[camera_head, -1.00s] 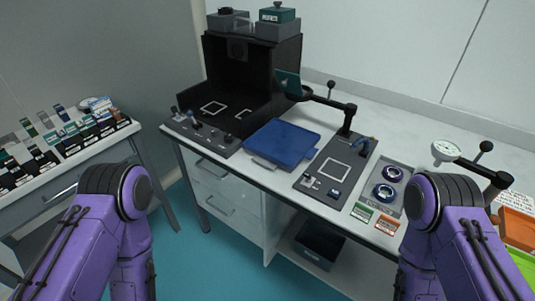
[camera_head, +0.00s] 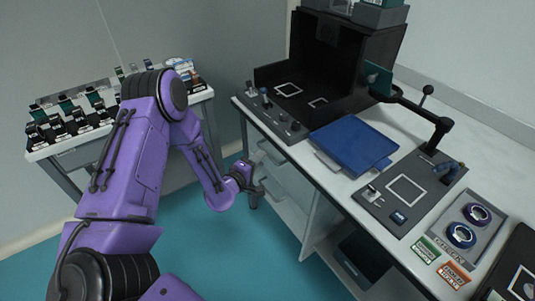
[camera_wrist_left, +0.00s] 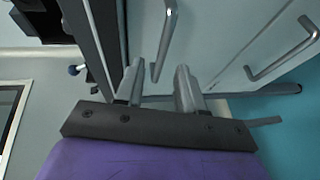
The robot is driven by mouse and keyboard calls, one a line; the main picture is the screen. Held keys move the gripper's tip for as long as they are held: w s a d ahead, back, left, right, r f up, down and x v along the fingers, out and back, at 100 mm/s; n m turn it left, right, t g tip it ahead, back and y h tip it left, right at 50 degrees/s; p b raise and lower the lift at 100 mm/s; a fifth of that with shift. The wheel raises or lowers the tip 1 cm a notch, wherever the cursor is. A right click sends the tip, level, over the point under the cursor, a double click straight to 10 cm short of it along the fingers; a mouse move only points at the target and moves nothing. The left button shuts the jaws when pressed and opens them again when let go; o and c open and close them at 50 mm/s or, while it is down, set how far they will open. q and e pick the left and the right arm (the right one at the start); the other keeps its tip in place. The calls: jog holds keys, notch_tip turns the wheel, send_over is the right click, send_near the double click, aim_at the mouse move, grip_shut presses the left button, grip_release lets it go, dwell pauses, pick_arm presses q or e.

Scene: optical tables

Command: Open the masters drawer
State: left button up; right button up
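White drawer fronts (camera_head: 290,183) are under the bench's left end; no label shows which is the masters drawer. In the left wrist view, one drawer's metal bar handle (camera_wrist_left: 167,40) lies just ahead of my left gripper (camera_wrist_left: 158,75), its near end between the two fingers in the picture. The fingers are apart, and I see no grip on the handle. A second bar handle (camera_wrist_left: 285,52) is on the neighbouring drawer front to the right. In the head view my left gripper (camera_head: 256,190) is low beside the drawers. My right gripper is out of view.
The bench holds a blue tray (camera_head: 352,145), a black enclosure (camera_head: 335,65) and a dark panel (camera_head: 410,190). An open shelf with a dark bin (camera_head: 362,262) is below. Teal floor is clear between.

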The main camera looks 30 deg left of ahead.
pick_arm(q)
jog(key=w, duration=0.3)
jog(key=w+f, duration=0.1)
jog(key=w, duration=0.2)
jog(key=shift+f, duration=0.15)
grip_shut()
jog(key=shift+s, duration=0.1)
